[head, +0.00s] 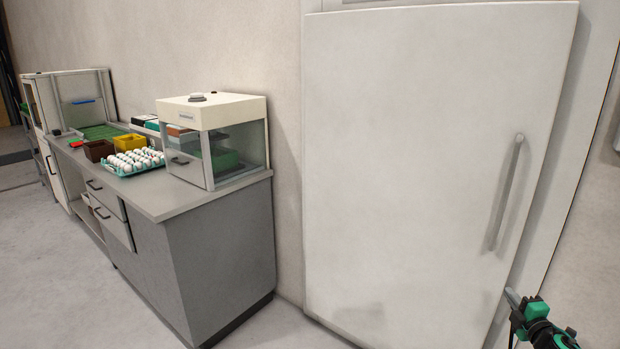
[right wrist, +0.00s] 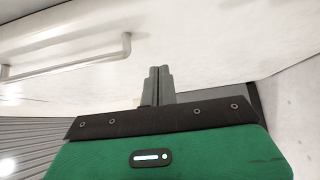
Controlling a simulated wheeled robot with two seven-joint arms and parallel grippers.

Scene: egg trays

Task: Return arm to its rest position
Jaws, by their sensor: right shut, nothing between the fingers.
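My right gripper (head: 512,298) shows at the lower right of the head view, in front of the lower right part of the white door. In the right wrist view its two grey fingers (right wrist: 160,84) are together with nothing between them. The large white door (head: 430,160) is closed, and its grey handle (head: 505,192) is above my right gripper, apart from it. The handle also shows at the upper left of the right wrist view (right wrist: 70,62). My left gripper is not in view.
A grey counter (head: 210,195) stands at the left with an egg tray (head: 122,171), a brown box (head: 98,151), a yellow box (head: 130,142) and a glass-sided cabinet (head: 240,150). A drawer (head: 108,222) in the counter appears pulled out. The floor (head: 50,290) in front is clear.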

